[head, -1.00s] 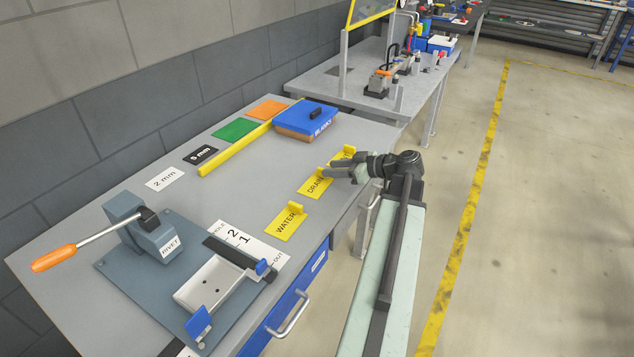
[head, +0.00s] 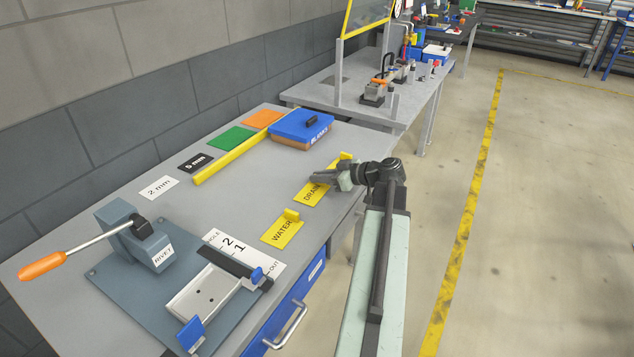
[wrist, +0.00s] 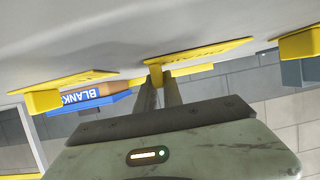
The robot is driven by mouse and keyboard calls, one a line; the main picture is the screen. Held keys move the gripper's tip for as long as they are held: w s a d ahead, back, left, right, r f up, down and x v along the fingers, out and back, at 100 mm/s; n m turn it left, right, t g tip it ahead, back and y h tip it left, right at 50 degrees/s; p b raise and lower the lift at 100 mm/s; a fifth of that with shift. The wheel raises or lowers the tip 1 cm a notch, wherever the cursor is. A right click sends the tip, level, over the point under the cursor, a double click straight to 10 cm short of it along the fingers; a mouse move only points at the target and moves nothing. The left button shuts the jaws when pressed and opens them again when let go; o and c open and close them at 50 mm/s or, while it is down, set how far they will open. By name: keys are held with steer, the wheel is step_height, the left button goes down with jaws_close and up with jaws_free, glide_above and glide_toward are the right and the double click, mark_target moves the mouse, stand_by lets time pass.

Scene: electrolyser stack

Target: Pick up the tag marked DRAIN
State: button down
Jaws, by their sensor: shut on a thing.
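The yellow DRAIN tag (head: 310,194) lies flat at the right side of the grey bench, between the WATER tag (head: 282,231) and a third yellow tag (head: 345,158) mostly hidden behind my gripper. My gripper (head: 318,178) reaches in from the right over the DRAIN tag. In the wrist view, which is upside down, my gripper (wrist: 158,82) is shut on the upright tab of the DRAIN tag (wrist: 195,54). The tag's plate is at or very near the bench top; I cannot tell if there is a gap.
The blue-lidded BLANKS box (head: 300,127) stands behind the tags, by a yellow bar (head: 232,155). The rivet press (head: 140,240), with an orange-handled lever, is at the front left. The bench between the tags and the 2 mm card (head: 158,188) is clear.

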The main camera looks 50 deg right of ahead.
step_height(320, 180, up, 4)
steer(key=p, duration=0.3)
steer(key=shift+p, duration=0.4)
steer(key=s+d, duration=1)
steer(key=s, duration=0.2)
steer(key=shift+s+d+r+p, duration=0.15)
steer(key=shift+s+r+p, duration=0.05)
steer(key=shift+r+p, duration=0.25)
